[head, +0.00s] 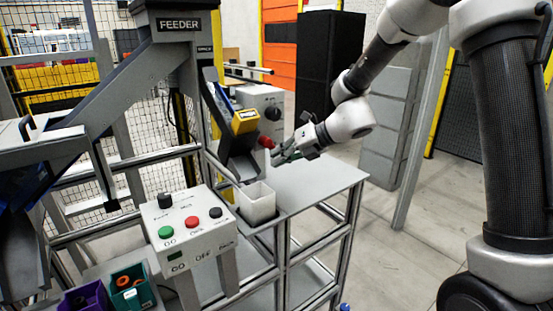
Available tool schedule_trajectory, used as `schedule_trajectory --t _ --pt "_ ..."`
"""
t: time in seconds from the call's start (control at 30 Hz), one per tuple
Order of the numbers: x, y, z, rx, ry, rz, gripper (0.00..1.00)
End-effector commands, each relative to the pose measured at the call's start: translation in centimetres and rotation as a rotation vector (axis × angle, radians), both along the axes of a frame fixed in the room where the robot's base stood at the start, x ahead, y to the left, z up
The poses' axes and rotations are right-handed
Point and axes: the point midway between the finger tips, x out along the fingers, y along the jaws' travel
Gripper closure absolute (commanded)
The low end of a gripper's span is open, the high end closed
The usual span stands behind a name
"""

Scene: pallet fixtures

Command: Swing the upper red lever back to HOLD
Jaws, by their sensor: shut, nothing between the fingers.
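A red lever end (266,142) shows beside the chute, below a grey box with a black knob. Its pivot and the rest of the lever are hidden, and no HOLD mark can be read. My gripper (275,154) is shut and empty, coming in from the right. Its fingertips are just right of and slightly below the red end; I cannot tell whether they touch it. No second red lever can be made out.
A chute with a yellow block (245,120) slopes down from the feeder (180,25) towards a white bin (257,205) on a grey table (325,183). A button panel (188,226) stands in front. The table's right side is clear.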

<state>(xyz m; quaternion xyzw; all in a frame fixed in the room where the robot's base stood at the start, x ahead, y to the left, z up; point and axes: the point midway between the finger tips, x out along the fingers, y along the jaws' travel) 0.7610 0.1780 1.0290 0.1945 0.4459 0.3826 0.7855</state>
Motion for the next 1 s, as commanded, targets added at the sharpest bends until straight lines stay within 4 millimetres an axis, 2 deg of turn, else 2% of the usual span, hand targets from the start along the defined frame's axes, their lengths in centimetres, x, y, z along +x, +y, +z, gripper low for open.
schedule_trajectory --t 0.57,1.0 --pt "0.7 -0.9 1.3 -0.407 -0.281 0.002 1.0" --pt "1.0 -1.5 1.8 -0.403 -0.273 -0.001 1.0"
